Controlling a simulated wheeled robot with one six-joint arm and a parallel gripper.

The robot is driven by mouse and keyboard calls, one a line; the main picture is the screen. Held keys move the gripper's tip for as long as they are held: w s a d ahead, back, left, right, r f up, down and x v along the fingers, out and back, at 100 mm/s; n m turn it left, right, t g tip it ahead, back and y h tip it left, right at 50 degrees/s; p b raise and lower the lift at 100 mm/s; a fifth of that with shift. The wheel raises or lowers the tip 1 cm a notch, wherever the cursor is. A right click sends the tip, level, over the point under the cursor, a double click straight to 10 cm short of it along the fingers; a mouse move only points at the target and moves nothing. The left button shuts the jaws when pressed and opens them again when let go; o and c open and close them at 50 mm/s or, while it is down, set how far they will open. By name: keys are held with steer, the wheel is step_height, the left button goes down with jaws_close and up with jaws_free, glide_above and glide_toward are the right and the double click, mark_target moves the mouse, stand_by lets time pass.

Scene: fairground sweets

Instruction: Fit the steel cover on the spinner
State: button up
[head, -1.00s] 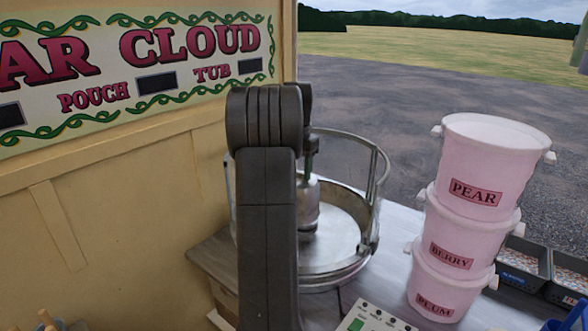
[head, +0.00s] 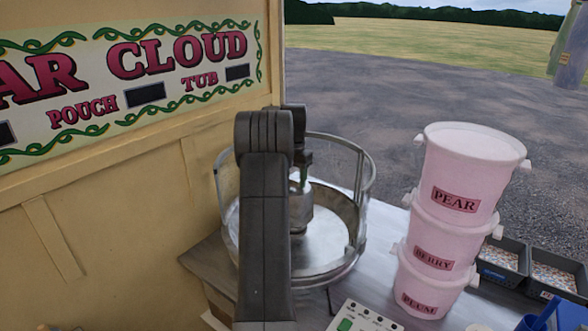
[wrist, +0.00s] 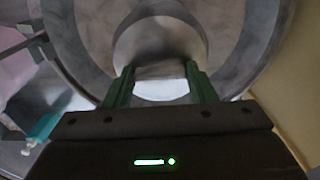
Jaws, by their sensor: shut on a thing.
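A small steel cover (head: 301,217) with a rounded top shows in the head view, partly behind my arm, at the middle of a wide steel pan (head: 350,262). In the wrist view the cover (wrist: 160,45) lies below my gripper, over the pan's floor. My gripper (wrist: 160,84) is shut on the cover's pale top knob, with a green finger on either side. In the head view a green fingertip (head: 304,178) shows just above the cover. The spinner itself is hidden; I cannot tell whether the cover touches it.
A steel guard rail (head: 371,180) rings the pan. Stacked pink tubs (head: 470,170) stand to the right, with black trays (head: 503,262) beyond. A control box (head: 362,318) lies in front. The cream wall (head: 130,190) is close on the left.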

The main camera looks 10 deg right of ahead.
step_height(320, 180, down, 8)
steer(key=b, duration=0.2)
steer(key=shift+r+b, duration=0.2)
steer(key=shift+b, duration=0.15)
steer(key=shift+r, duration=0.1)
stand_by(0.5)
steer(key=shift+f+p, duration=0.45)
steer(key=shift+f, duration=0.05)
stand_by(1.1)
steer(key=o, duration=2.1)
steer(key=shift+c, duration=0.2)
steer(key=shift+r, duration=0.1)
